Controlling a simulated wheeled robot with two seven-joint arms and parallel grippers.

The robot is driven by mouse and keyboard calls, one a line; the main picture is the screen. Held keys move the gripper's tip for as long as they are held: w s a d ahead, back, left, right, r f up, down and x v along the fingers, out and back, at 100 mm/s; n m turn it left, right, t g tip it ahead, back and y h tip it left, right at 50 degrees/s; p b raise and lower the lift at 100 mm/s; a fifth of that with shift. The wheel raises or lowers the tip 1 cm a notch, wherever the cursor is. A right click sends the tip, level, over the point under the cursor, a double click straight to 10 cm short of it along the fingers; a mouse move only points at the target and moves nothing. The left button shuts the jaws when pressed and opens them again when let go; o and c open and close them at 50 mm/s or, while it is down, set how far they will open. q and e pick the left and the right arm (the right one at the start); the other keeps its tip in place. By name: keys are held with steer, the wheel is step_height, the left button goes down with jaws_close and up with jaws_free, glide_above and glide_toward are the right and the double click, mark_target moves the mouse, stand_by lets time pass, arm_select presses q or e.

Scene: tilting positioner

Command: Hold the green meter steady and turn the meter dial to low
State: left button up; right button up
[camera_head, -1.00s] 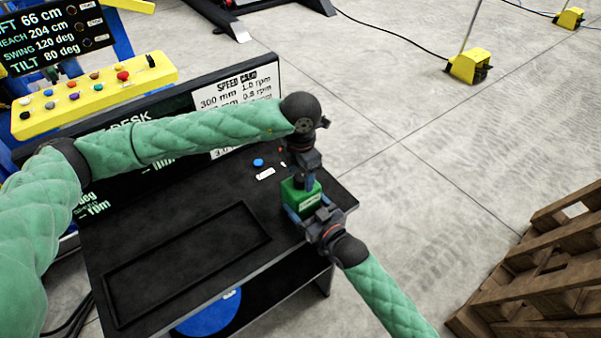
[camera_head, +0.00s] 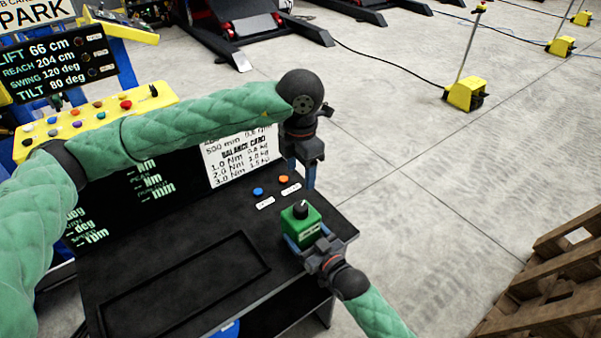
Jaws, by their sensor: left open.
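The green meter (camera_head: 303,229) is a small green box near the right end of the black desk top. Its dial (camera_head: 301,209), a black knob with a pale mark, is on its top face and in plain view. My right gripper (camera_head: 307,239) comes in from the lower right, with its blue fingers on either side of the meter's body, shut on it. My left gripper (camera_head: 300,176) points down above and behind the meter, open and empty, clear of the dial. The small lettering around the dial is too small to read.
A blue button (camera_head: 258,192) and an orange button (camera_head: 283,179) sit on the desk (camera_head: 185,240) behind the meter. A card panel (camera_head: 240,155) stands at the back. A yellow control box (camera_head: 90,122) is at the left, a wooden pallet (camera_head: 550,280) at the right.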

steer(key=o, duration=1.2)
steer(key=shift+o, duration=0.2)
